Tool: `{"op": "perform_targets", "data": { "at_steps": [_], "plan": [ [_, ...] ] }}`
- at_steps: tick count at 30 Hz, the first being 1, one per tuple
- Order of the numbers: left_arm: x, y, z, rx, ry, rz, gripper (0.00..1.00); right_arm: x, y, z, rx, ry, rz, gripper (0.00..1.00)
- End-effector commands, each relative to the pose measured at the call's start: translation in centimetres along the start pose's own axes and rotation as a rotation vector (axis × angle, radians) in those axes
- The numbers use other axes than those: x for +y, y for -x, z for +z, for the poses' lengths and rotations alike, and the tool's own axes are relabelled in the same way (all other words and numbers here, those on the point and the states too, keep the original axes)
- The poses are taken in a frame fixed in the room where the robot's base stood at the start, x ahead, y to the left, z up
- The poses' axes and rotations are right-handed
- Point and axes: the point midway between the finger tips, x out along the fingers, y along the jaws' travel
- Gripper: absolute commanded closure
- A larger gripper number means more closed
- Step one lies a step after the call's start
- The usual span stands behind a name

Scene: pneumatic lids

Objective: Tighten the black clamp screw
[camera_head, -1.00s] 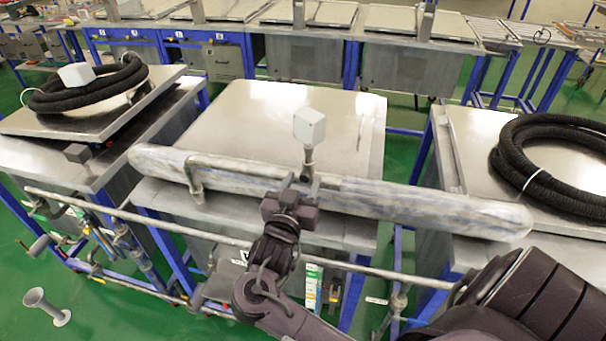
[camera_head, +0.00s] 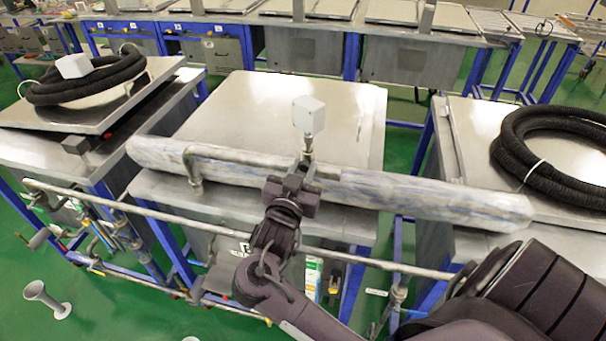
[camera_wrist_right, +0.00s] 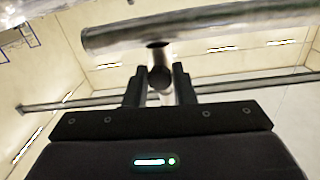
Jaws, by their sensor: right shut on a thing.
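My right gripper (camera_head: 302,170) is at the middle of the long pale, worn pipe, at the near edge of the centre metal table. In the right wrist view, its two fingers (camera_wrist_right: 160,88) are shut on a small dark round-ended piece, which appears to be the black clamp screw (camera_wrist_right: 160,77). The fingers hide most of the screw, and its thread is not visible. A white box (camera_head: 308,114) on a thin metal stem stands just beyond the gripper. My left gripper is not in view.
The long pipe (camera_head: 430,198) spans the near side of the centre table (camera_head: 250,115). Black hose coils lie on the left (camera_head: 88,82) and right (camera_head: 560,150) tables. A thin rail (camera_head: 150,212) runs in front.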

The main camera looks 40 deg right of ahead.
Motion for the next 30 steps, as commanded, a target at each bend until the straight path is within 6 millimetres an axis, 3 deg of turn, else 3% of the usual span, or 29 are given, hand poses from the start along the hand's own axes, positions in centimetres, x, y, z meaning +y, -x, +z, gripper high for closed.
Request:
{"op": "perform_targets", "data": {
  "at_steps": [1,5,17,18,22,30],
  "plan": [
    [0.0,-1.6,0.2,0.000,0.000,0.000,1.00,0.1,0.0,0.8,-0.005,-0.062,0.003,0.99],
    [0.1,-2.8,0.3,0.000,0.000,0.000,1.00,0.1,0.0,0.6,-0.007,-0.181,0.002,0.99],
    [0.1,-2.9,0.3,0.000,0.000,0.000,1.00,0.0,0.0,0.0,-0.009,-0.233,0.001,0.99],
    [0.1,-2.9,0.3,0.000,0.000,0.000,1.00,0.0,0.0,0.0,-0.009,-0.233,0.001,0.73],
    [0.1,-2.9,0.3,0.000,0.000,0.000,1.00,0.0,0.0,0.0,-0.009,-0.232,0.001,0.56],
    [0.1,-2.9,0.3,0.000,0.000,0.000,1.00,0.0,0.0,0.0,-0.008,-0.232,0.001,0.55]
  ]
}}
